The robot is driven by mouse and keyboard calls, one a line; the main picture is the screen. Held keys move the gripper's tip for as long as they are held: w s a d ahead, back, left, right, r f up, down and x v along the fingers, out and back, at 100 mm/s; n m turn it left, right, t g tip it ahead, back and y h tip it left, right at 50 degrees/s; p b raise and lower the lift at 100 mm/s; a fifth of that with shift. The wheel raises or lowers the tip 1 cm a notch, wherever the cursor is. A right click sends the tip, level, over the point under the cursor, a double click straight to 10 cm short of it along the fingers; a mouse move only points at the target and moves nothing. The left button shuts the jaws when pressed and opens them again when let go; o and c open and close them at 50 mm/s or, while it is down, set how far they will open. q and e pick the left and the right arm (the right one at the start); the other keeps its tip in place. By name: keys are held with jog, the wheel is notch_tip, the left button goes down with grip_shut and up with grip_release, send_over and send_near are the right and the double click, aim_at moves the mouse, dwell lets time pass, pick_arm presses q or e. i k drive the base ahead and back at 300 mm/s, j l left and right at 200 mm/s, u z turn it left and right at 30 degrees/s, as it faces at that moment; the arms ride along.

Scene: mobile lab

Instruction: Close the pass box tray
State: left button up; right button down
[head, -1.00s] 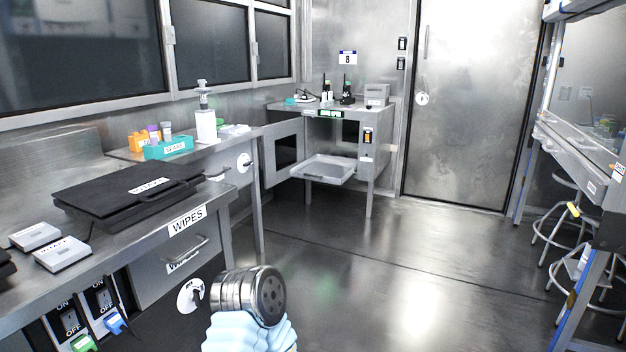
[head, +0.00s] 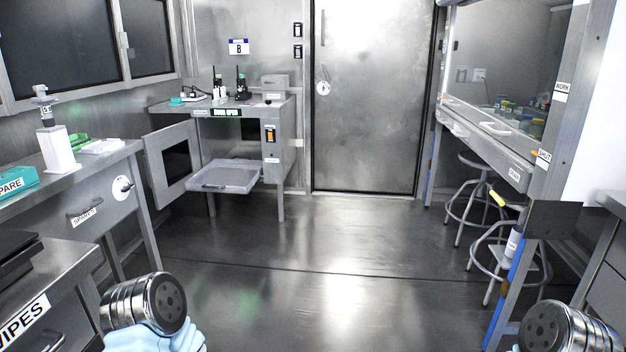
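The pass box (head: 250,128) is a grey metal cabinet against the back wall, left of the big door. Its tray (head: 226,176) is pulled out in front and looks empty. The pass box door (head: 172,162) is swung open to the left of the tray, with a dark window. A lit green sign and an orange-lit switch panel (head: 270,138) show on its front. Parts of my two arms show at the bottom left and bottom right, well short of the pass box. Neither gripper's fingers are visible.
A counter with drawers (head: 86,205) runs along the left, holding a white pump bottle (head: 55,145) and a teal box. On the right are a workbench (head: 490,150) and stools (head: 500,255). The middle floor (head: 340,270) is clear up to the closed steel door (head: 368,100).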

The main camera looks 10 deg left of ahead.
aim_at(220, 175)
jog(key=i+j, duration=0.15)
jog(key=i, duration=0.5)
jog(key=i+j, duration=0.15)
jog(key=i, duration=0.55)
jog(key=i+j, duration=0.15)
jog(key=i, duration=0.5)
jog(key=i+j, duration=0.3)
jog(key=i, duration=0.15)
jog(key=i+j, duration=0.3)
jog(key=i, duration=0.2)
jog(key=k+u, duration=0.05)
